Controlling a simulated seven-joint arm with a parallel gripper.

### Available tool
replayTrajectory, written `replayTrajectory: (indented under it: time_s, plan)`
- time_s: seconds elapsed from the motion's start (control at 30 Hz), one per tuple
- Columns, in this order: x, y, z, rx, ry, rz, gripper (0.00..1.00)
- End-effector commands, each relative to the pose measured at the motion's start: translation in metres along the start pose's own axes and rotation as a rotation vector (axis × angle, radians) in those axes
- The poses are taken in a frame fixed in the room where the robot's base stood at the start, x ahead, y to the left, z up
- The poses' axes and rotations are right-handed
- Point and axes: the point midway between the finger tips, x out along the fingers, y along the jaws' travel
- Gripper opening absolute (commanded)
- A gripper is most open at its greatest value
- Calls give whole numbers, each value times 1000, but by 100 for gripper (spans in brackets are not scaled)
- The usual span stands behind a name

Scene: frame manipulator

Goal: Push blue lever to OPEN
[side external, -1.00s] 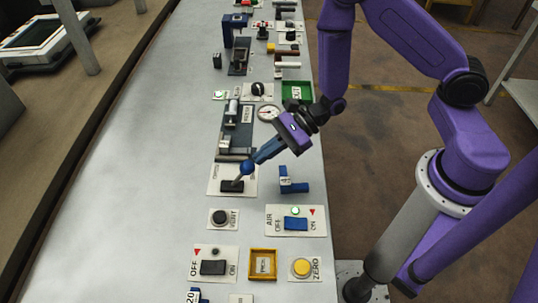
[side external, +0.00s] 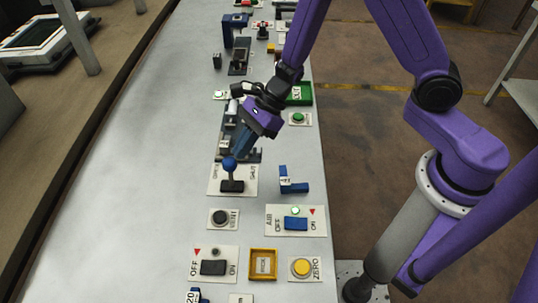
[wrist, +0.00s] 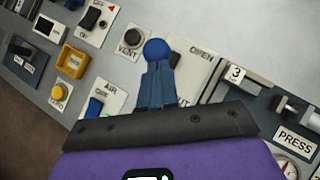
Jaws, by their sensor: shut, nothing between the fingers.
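The lever has a round blue knob (side external: 229,163) on a stem rising from a black base on a white plate (side external: 215,189). The plate has OPEN on its left and SHUT on its right in the side view. The stem stands near upright. My gripper (side external: 237,153) is shut and empty, with its blue fingertips just above and right of the knob. In the wrist view the knob (wrist: 157,49) sits right at the tips of my gripper (wrist: 158,68). I cannot tell whether they touch. OPEN shows to the right there, and SHUT is partly hidden by the fingers.
A blue bracket-like part (side external: 293,183) stands right of the lever plate. The black VENT button (side external: 219,217) and the AIR switch (side external: 296,223) lie nearer. A yellow tray (side external: 263,264) is at the front. The bench left of the panels is clear.

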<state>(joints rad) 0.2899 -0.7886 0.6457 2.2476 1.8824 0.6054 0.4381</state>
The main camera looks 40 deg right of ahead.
Motion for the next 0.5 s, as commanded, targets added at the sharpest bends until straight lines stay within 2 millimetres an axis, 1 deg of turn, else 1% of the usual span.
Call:
replayTrajectory:
  time_s: [0.03,0.2,0.5]
  plan:
    - [1,-2,5,3,15,7,0]
    - [4,-8,11,33,69,34,0]
    - [14,-20,26,34,65,33,0]
